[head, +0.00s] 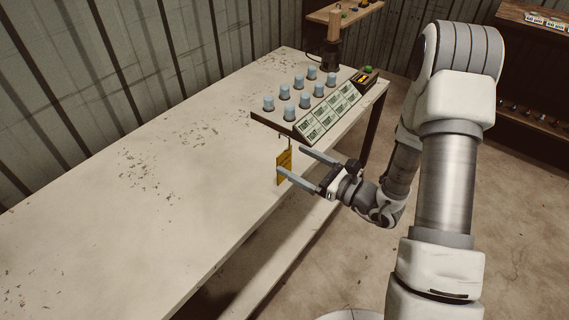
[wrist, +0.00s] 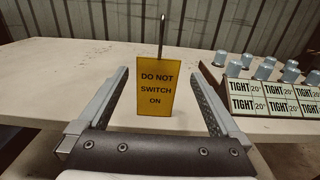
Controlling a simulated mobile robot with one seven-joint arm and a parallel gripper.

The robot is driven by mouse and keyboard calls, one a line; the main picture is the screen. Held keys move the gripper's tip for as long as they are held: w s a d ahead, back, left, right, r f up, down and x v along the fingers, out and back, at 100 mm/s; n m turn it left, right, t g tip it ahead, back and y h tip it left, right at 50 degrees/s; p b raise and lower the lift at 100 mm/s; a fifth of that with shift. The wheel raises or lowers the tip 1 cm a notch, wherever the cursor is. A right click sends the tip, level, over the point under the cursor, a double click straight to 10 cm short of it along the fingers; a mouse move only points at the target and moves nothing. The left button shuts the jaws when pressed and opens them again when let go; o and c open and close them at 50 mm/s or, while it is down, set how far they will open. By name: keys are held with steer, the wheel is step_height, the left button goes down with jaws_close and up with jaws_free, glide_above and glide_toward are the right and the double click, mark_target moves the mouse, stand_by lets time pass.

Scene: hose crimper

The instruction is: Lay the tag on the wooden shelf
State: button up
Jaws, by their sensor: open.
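The yellow tag (head: 284,167) hangs upright from a thin metal hook near the front edge of the white workbench. In the wrist view the tag (wrist: 156,86) reads "DO NOT SWITCH ON" and stands between and just beyond my fingers. My gripper (head: 291,162) is open, with one finger on each side of the tag, apart from it as seen in the wrist view. A wooden shelf (head: 345,14) is on the back wall, with small coloured items on it. Another wooden shelf unit (head: 535,17) stands at the right. I cannot tell which one the task means.
A board with several grey-blue capped pegs (head: 285,92) and "TIGHT" label cards (head: 328,115) sits on the bench right of the tag. A dark tool with a wooden handle (head: 333,38) stands behind it. The left bench top (head: 120,215) is clear.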

mark_target(284, 157)
steer(key=x, duration=0.7)
steer(key=shift+a+f, duration=0.2)
steer(key=shift+f, duration=0.05)
steer(key=shift+c, duration=0.2)
steer(key=shift+s, duration=0.1)
steer(key=c, duration=1.4)
